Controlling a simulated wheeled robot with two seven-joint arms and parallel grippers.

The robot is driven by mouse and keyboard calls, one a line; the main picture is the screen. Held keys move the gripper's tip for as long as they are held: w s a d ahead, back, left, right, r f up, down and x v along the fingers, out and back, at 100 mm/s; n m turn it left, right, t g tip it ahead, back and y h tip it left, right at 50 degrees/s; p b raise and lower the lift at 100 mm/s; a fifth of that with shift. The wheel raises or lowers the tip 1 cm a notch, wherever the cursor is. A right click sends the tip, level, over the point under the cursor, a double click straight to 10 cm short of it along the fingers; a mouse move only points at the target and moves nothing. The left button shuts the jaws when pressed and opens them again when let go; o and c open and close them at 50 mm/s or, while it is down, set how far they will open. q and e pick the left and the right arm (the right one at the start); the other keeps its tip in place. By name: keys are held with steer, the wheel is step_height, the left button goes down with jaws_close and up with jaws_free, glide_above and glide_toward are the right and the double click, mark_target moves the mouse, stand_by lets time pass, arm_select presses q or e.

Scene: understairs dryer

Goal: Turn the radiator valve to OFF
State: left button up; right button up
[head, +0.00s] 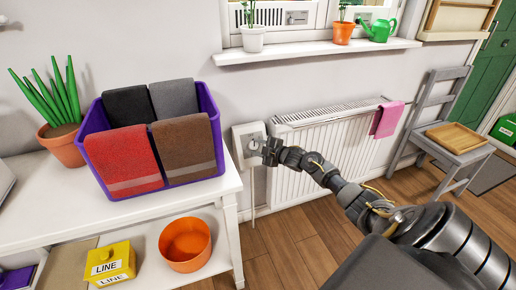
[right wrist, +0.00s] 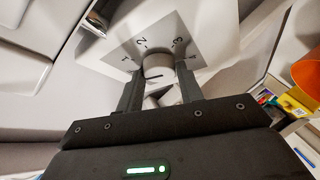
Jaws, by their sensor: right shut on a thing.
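The radiator valve is a white round knob (right wrist: 154,76) in front of a square grey dial plate (right wrist: 139,42) with numbers on it. The plate is on a white box (head: 241,133) at the left end of the white radiator (head: 335,143). My right gripper (head: 268,151) reaches the front of this box; in the right wrist view its two fingers (right wrist: 158,92) are shut on the knob, one on each side. A dark pointer line shows on the knob's face. The OFF mark cannot be made out. My left gripper is not in view.
A white table (head: 185,205) with a purple crate (head: 215,122) of folded towels stands left of the valve. A pink cloth (head: 387,119) hangs on the radiator's right end. A grey chair (head: 455,130) stands further right. A window sill (head: 300,50) with pots runs above.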

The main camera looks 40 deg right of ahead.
steer(key=shift+d+r+n+g+y, duration=0.1)
steer(key=shift+n+g+y, duration=0.3)
steer(key=shift+n, duration=0.8)
steer(key=o, duration=1)
steer(key=shift+s, duration=0.2)
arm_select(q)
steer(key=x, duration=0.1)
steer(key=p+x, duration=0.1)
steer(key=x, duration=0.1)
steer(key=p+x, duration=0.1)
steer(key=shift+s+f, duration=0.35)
arm_select(e)
steer(key=v, duration=1)
steer(key=shift+s+r, duration=0.1)
steer(key=shift+r, duration=0.1)
